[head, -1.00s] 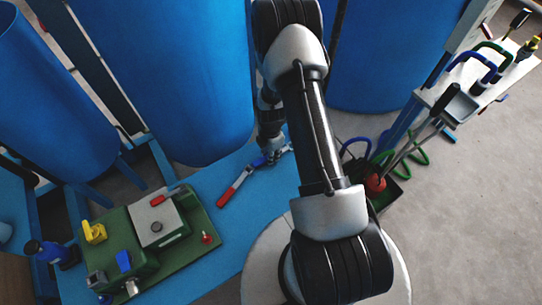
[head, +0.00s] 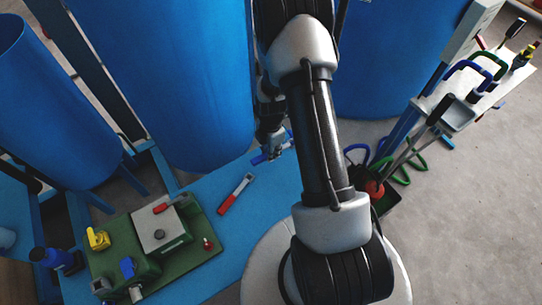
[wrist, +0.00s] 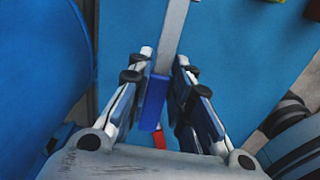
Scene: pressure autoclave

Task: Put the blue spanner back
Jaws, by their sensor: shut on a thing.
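The blue spanner, with a blue handle and grey shank, is in my gripper. In the wrist view its blue handle (wrist: 154,98) sits between the two fingers, and the shank runs to the top edge. My gripper (wrist: 158,85) is shut on it. In the head view my gripper (head: 275,147) is over the blue bench, partly hidden by my arm, and a piece of the blue handle (head: 260,158) shows beside it. Its height above the bench is hard to tell. A red-handled spanner (head: 236,194) lies on the bench to the left of my gripper.
A green-based device (head: 160,235) with coloured valves stands on the blue bench (head: 215,265). Large blue tanks (head: 190,70) rise behind. On the right are a white rack (head: 455,115) with hand tools and a dark bin (head: 385,200) of tools.

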